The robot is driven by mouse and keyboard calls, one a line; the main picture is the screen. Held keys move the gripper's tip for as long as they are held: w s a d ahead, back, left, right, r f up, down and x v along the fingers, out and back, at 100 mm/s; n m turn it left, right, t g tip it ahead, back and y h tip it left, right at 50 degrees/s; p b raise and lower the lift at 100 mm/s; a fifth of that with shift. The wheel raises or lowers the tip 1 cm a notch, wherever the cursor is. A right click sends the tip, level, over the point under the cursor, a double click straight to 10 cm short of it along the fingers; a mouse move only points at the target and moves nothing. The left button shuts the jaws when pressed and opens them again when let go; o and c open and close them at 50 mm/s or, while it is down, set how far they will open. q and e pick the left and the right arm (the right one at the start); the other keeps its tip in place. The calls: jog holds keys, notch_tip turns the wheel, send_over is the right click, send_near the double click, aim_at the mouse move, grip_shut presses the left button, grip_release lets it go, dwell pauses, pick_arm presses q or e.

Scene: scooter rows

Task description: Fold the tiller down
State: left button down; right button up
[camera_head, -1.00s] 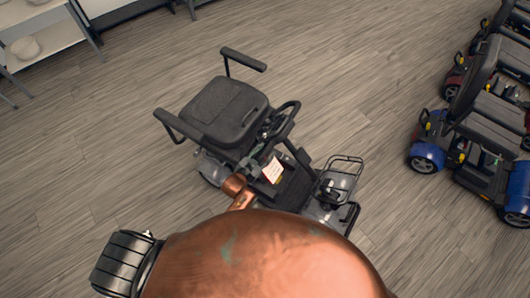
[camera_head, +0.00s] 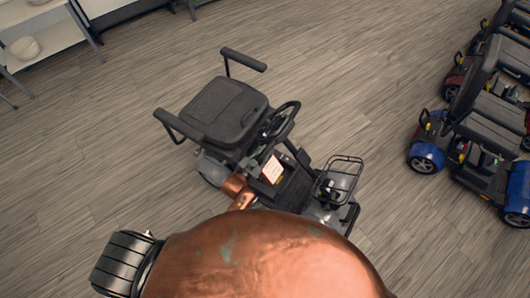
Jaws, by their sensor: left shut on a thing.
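A dark mobility scooter stands in the middle of the camera_head view, with a black seat (camera_head: 225,112) and two raised armrests. Its tiller leans toward the seat, and the black loop handle (camera_head: 289,108) sits close by the seat's right edge. A white label with red marks (camera_head: 272,169) shows below the handle. My left gripper (camera_head: 264,141) is small and dark against the scooter, at the tiller just below the handle, and is shut on it. The exact finger contact is hard to make out. My right gripper is not in view.
A wire basket (camera_head: 342,174) is at the scooter's front. A blue scooter (camera_head: 485,163) and others stand in a row at the right. A white shelf (camera_head: 45,42) with a bowl is at the upper left. The wood floor between is clear.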

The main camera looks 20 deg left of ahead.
aim_at(275, 147)
pick_arm(q)
jog(key=d+r+p, duration=0.2)
jog(key=shift+s+d+r+p, duration=0.15)
jog(key=shift+s+p, duration=0.15)
